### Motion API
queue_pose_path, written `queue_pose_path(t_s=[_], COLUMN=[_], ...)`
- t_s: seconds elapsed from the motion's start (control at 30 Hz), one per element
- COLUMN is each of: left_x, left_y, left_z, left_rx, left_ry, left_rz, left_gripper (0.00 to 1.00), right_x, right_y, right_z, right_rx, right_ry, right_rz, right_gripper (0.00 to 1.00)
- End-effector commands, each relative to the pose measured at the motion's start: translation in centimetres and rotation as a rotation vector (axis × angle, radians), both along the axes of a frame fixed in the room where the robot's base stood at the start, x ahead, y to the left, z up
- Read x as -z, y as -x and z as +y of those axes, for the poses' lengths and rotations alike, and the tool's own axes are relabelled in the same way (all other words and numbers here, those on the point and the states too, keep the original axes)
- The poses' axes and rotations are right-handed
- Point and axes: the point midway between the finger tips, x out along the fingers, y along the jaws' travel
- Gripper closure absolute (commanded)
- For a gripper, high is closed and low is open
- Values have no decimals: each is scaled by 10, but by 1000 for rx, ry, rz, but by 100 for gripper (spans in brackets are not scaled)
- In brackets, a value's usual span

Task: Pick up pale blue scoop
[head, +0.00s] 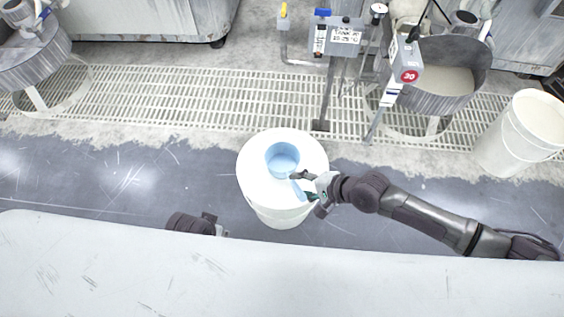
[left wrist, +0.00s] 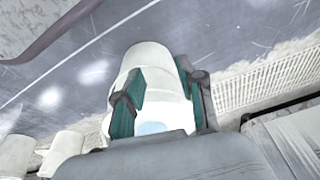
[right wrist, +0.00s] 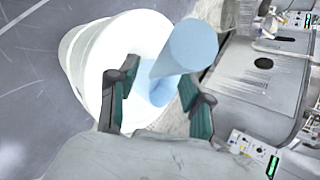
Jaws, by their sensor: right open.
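The pale blue scoop (head: 282,157) is on top of a white drum (head: 255,190), its cup opening upward in the head view and its handle toward my right gripper. My right gripper (head: 306,187) is open at the handle. In the right wrist view the scoop (right wrist: 190,45) shows large, with its handle end between the two parted fingers (right wrist: 158,95); I cannot tell if they touch it. My left gripper (left wrist: 160,105) is open and empty in the left wrist view, with the drum (left wrist: 147,62) beyond it. In the head view it is mostly hidden behind the pale front surface.
A pale scratched surface (head: 120,265) spans the front. A white bucket (head: 520,135) stands at the right. Behind the drum are a floor grating (head: 170,95), a post with a control box (head: 338,37) and a grey round tub (head: 455,80). The floor left of the drum is clear.

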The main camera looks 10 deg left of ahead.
Motion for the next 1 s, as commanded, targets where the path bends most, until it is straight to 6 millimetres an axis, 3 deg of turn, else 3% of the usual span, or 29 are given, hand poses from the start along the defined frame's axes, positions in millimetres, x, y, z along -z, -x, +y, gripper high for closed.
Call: queue_pose_path(t_s=[0.23,0.5,0.57,0.8,1.0], left_x=[-31,-35,-35,-35,-35], left_y=[-1,-1,-1,-1,-1], left_z=[1,1,1,1,1], left_rx=[-3,-3,-3,-3,-3], left_ry=[1,0,0,1,0], left_rz=[-17,-17,-17,-18,-18], left_gripper=[61,61,61,61,61], right_x=[19,20,20,20,20], right_y=[-8,-9,-9,-8,-8], right_z=[17,19,19,19,19], right_rx=[1,1,1,1,1], right_ry=[1,1,1,1,1], right_rz=[0,0,0,0,0], right_gripper=[50,50,57,97,100])
